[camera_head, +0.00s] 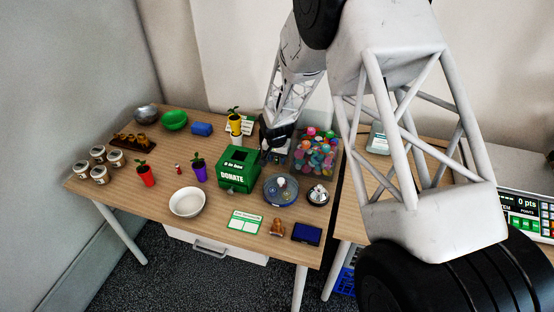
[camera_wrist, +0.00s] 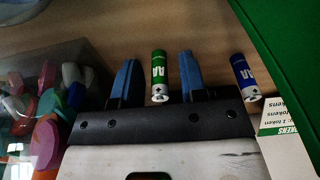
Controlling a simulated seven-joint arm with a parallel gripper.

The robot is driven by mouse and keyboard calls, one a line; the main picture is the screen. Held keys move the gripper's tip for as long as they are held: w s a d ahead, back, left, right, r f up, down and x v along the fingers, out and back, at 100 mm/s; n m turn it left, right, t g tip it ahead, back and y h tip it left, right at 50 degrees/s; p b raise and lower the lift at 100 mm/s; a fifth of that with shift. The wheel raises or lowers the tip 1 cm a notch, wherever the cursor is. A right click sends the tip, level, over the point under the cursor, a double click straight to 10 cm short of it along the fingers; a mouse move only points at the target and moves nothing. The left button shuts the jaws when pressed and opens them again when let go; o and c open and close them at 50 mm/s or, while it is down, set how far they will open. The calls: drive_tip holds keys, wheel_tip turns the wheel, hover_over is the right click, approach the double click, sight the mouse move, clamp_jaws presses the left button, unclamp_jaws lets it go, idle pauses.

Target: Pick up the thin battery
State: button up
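In the wrist view a green AA battery (camera_wrist: 159,76) lies on the wooden table between the two blue fingers of my gripper (camera_wrist: 157,75). A blue AA battery (camera_wrist: 245,78) lies to the right, outside the right finger, and looks slightly thicker than the green one. My gripper is open, with a visible gap on each side of the green battery. In the head view my gripper (camera_head: 277,152) is low over the table behind the green donate box. I cannot make out the batteries there.
The donate box (camera_head: 236,180) stands close to my gripper, and a clear bin of colourful items (camera_head: 316,155) is on its other side. A small token card (camera_wrist: 290,130) is right of the blue battery.

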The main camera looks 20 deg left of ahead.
clamp_jaws()
drive_tip(key=shift+r, duration=0.2)
wheel_tip(320, 180, up, 18)
drive_tip(key=shift+f, duration=0.15)
idle(0.6)
idle(0.5)
